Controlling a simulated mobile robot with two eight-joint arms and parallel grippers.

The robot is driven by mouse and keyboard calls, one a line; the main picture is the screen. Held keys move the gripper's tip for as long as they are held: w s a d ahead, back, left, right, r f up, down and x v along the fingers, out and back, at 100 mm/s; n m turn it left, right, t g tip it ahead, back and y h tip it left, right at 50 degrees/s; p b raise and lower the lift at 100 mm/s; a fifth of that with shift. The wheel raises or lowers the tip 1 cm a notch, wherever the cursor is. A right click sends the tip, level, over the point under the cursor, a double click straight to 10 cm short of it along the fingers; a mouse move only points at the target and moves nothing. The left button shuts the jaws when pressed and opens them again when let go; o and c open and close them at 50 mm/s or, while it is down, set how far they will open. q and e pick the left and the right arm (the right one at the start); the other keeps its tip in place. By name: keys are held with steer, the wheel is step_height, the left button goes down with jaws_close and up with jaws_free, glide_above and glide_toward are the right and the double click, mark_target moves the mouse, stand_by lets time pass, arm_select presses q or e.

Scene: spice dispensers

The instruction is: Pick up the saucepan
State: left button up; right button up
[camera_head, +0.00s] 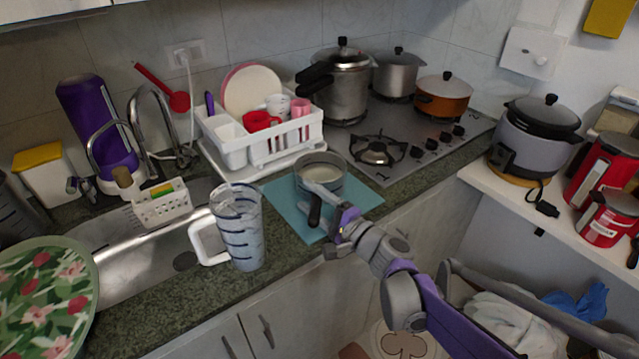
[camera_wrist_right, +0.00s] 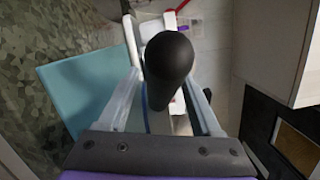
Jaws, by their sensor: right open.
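The saucepan (camera_head: 334,166) is a small grey pan with a black handle (camera_head: 315,211). It stands on a teal mat (camera_head: 362,199) at the counter's front edge, and its handle points toward the front. My right gripper (camera_head: 326,203) is at the handle, coming in from the lower right. In the right wrist view the black handle (camera_wrist_right: 168,62) shows between the two spread fingers of my right gripper (camera_wrist_right: 160,90). I cannot tell whether either finger touches it. The pan's body is mostly hidden there. My left gripper is in neither view.
A measuring jug (camera_head: 240,228) stands left of the mat, beside the sink (camera_head: 125,262). A white dish rack (camera_head: 268,153) is behind. The stove (camera_head: 415,152) with several pots is back right. A rice cooker (camera_head: 533,140) stands on a white shelf at right.

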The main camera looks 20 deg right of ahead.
steer(key=shift+x, duration=0.8)
jaws_close()
stand_by(0.8)
